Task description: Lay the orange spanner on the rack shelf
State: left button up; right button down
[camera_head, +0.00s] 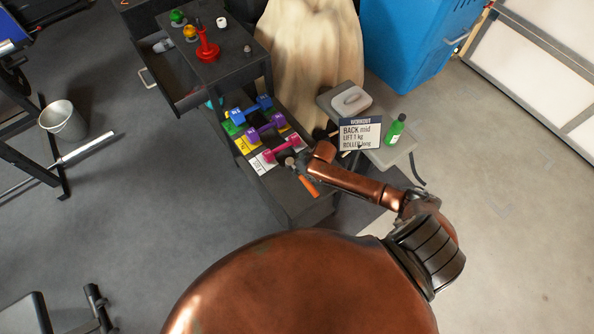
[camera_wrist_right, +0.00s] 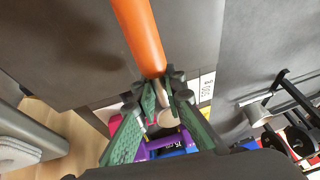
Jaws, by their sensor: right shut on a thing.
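The orange spanner (camera_head: 308,187) shows in the head view at the near end of the dark rack shelf (camera_head: 300,207). My right gripper (camera_head: 297,166) is shut on the spanner's metal part. In the right wrist view the orange handle (camera_wrist_right: 138,35) points up and away from the green-padded fingers of my right gripper (camera_wrist_right: 163,92). Dark grey surface lies behind the handle. I cannot tell whether the spanner touches the shelf or hangs above it. My left gripper is not in view.
Pink (camera_head: 281,149), purple (camera_head: 265,126) and blue dumbbells sit on labelled places farther along the shelf. A grey bench (camera_head: 393,153) to the right holds a workout sign (camera_head: 360,133) and a green bottle (camera_head: 395,130). The shelf's near end looks bare.

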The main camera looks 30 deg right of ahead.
jog(key=shift+f+b, duration=0.65)
jog(key=shift+f, duration=1.9)
dwell(3.6)
jog(key=c, duration=1.9)
grip_release()
jog(key=shift+c, duration=0.2)
jog(key=shift+r+p, duration=2.95)
jog(key=shift+p, duration=0.3)
